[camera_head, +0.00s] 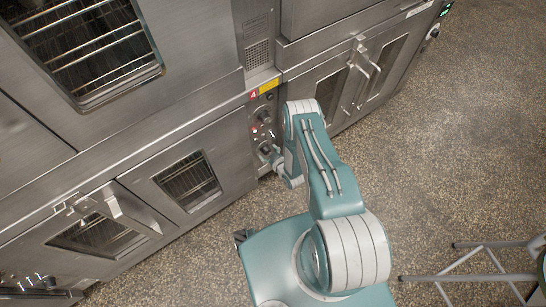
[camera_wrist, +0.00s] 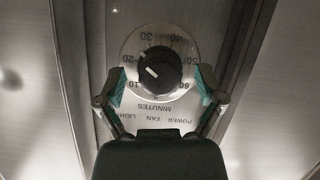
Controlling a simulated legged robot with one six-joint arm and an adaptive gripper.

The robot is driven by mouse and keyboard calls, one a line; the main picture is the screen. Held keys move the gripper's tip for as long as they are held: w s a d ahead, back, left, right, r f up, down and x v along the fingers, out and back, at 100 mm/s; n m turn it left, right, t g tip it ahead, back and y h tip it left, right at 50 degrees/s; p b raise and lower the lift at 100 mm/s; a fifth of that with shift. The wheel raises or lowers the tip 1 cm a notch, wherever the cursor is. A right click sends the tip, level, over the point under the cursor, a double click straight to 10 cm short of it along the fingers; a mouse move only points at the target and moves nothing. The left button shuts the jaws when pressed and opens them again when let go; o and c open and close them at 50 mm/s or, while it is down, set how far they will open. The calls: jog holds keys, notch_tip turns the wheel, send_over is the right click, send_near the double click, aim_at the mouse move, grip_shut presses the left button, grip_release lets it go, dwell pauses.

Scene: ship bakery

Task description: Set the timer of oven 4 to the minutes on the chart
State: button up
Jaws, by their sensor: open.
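The timer knob (camera_wrist: 160,68) is black, on a pale round dial plate (camera_wrist: 136,44) marked MINUTES, its numbers upside down in the wrist view. In the head view my gripper (camera_head: 272,155) is at the lower part of the control panel (camera_head: 261,122) under a red label 4 (camera_head: 253,96). No minutes chart shows.
A yellow label (camera_head: 268,86) sits beside the 4. Oven doors with bar handles flank the panel: one at left (camera_head: 190,182), one at right (camera_head: 372,68). A metal-legged stand (camera_head: 470,277) is at lower right. The speckled floor (camera_head: 465,150) at right is clear.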

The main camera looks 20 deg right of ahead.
jog(key=v, duration=1.1)
jog(key=shift+a, duration=0.1)
